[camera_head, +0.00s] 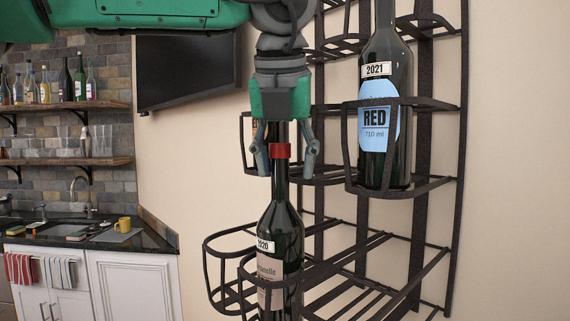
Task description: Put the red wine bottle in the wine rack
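A dark wine bottle (281,232) with a red neck band, a 2020 tag and a pale label stands upright. Its lower part is behind the front wire of a lower ring of the black metal wine rack (424,187), seemingly inside it; its base is out of frame. My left gripper (286,160) points down over its neck. Its fingers are spread either side of the neck, with a gap showing at least on the right. A second dark bottle (400,150), with a blue RED label and a 2021 tag, stands in a higher holder to the right. My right gripper is not in view.
The rack is against a beige wall (190,150) with a dark screen (185,70). An empty-looking ring (215,262) is left of the 2020 bottle.

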